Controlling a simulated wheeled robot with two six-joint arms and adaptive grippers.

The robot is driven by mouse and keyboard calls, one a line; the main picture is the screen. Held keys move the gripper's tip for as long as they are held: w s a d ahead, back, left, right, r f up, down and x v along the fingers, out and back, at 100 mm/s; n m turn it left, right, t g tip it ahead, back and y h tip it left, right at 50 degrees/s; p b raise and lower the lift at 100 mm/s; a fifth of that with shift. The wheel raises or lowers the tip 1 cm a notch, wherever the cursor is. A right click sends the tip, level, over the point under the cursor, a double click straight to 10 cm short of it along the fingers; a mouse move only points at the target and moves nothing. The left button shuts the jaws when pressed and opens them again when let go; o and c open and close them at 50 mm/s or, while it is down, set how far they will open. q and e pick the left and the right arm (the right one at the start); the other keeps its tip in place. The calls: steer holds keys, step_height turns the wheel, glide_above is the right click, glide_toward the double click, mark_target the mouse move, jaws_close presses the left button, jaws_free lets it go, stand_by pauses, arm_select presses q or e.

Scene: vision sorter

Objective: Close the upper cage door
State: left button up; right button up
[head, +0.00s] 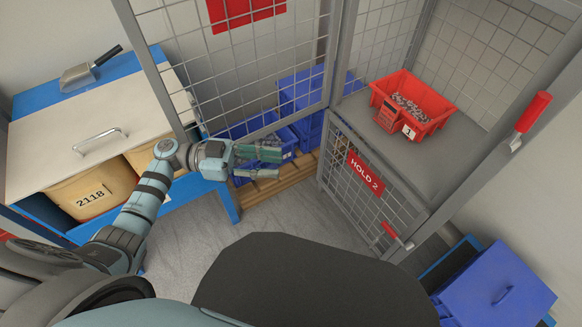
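The upper cage door (262,62) is a grey-framed mesh panel with a red sign (245,10), cut off at the top. It stands swung open to the left, leaving the upper compartment (440,150) open at the front. My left gripper (270,164) is left of the cage, just below the door's bottom rail in the picture. Its two fingers are apart with nothing seen between them. I cannot tell whether it touches the door. My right gripper is not in view.
A red bin (440,122) of small metal parts sits in the upper compartment. The lower door's HOLD 2 sign (365,172) shows below. Red handles (532,112) mark the right side. Blue crates (300,90) stand behind my gripper, a bench (60,150) left, a blue box (497,290) right.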

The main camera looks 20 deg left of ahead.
arm_select(q)
steer(key=s+a, duration=0.1)
steer(key=a, duration=0.9)
steer(key=shift+s+a, duration=0.25)
steer(key=shift+a, duration=0.15)
steer(key=shift+c, duration=0.4)
